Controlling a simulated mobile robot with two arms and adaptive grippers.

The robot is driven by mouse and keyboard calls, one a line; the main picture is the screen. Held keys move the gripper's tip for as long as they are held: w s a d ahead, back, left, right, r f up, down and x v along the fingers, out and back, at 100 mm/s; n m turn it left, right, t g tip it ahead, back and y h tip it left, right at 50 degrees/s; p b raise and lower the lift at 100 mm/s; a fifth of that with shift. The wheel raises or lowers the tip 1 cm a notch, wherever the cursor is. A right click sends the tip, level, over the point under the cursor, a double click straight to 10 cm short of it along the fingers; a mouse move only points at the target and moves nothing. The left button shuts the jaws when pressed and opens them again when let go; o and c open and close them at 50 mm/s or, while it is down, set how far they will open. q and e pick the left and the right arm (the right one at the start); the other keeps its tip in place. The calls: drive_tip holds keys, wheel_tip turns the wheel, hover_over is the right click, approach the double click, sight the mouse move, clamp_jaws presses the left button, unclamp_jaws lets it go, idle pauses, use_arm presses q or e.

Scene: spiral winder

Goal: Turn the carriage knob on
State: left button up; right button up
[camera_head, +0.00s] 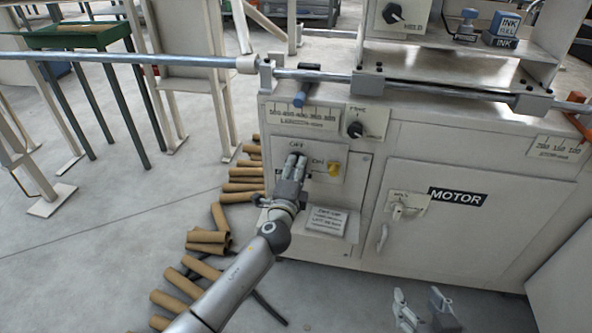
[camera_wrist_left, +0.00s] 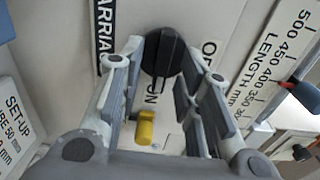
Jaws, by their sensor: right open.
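The carriage knob (camera_wrist_left: 163,52) is black and round with a raised ridge, on a pale panel marked OFF and ON. In the wrist view its ridge runs roughly up and down, its lower end towards the ON mark. My left gripper (camera_wrist_left: 162,62) is open, with one finger on each side of the knob; I cannot tell whether they touch it. In the head view the left gripper (camera_head: 295,163) points at the panel and hides the knob. My right gripper (camera_head: 423,300) is open and empty at the bottom, in front of the machine.
A yellow part (camera_head: 334,169) sticks out beside the ON mark, close to my left fingers. A blue-handled lever (camera_head: 301,97), another black knob (camera_head: 355,129) and a long metal bar (camera_head: 130,57) are above. Cardboard tubes (camera_head: 207,238) lie on the floor at left.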

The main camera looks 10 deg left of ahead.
use_arm(q)
drive_tip(key=shift+s, duration=0.1)
drive_tip(key=s, duration=1.2)
drive_tip(key=shift+w, duration=0.1)
